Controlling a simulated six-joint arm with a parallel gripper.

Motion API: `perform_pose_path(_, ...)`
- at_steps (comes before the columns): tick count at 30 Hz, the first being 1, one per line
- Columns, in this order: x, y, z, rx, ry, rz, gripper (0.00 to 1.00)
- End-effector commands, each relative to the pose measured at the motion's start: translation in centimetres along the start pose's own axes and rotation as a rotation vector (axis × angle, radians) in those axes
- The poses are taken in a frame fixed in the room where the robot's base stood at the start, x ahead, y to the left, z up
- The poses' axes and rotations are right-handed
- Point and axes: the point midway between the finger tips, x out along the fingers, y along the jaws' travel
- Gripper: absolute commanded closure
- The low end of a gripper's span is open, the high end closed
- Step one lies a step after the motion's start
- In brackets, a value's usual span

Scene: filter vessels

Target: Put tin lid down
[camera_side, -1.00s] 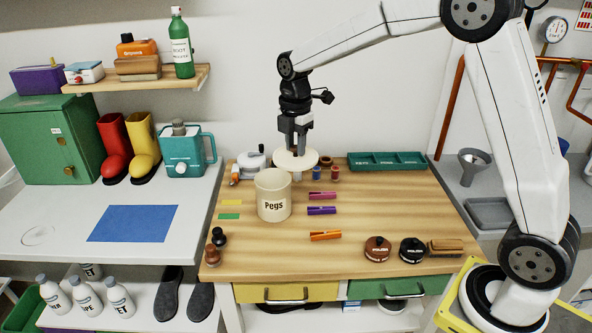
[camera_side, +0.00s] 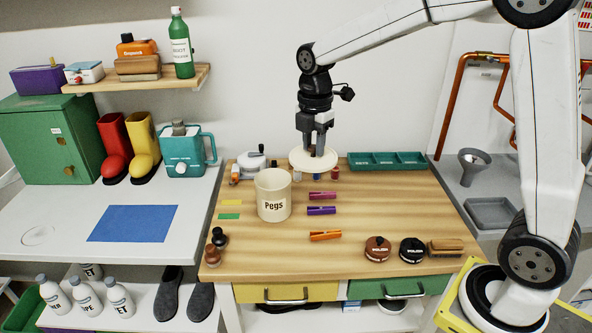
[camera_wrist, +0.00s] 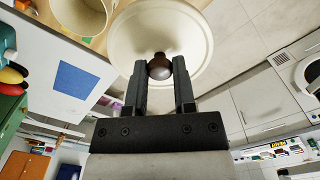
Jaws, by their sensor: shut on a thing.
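My gripper (camera_side: 313,151) is shut on the knob of the cream tin lid (camera_side: 301,162), and the lid hangs level above the back of the wooden table. In the wrist view the lid (camera_wrist: 183,32) fills the top middle, with its brown knob (camera_wrist: 160,66) between my two fingers (camera_wrist: 158,72). The cream tin marked "Pegs" (camera_side: 273,205) stands upright and open on the table, in front and to the left of the lid. The lid hides part of the small items behind and below it.
Pink (camera_side: 322,196), purple (camera_side: 321,211) and orange (camera_side: 325,236) pegs lie right of the tin. A teal divided tray (camera_side: 386,161) stands at the back right. Two polish tins, brown (camera_side: 377,249) and black (camera_side: 412,250), sit front right. The table's middle right is bare.

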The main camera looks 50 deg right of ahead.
Motion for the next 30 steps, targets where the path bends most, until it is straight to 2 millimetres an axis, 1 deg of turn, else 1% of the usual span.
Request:
perform_pose_path(9,0.1,0.0,-0.1,0.0,0.0,0.0,1.0)
perform_pose_path(14,0.8,-0.4,-0.8,0.002,0.0,-0.002,1.0)
perform_pose_path(20,3.3,-1.8,-3.0,0.009,0.0,-0.003,1.0)
perform_pose_path(24,5.6,-3.5,-5.0,0.017,0.0,-0.005,1.0)
perform_pose_path(30,8.6,-6.2,-7.4,0.031,0.0,-0.004,1.0)
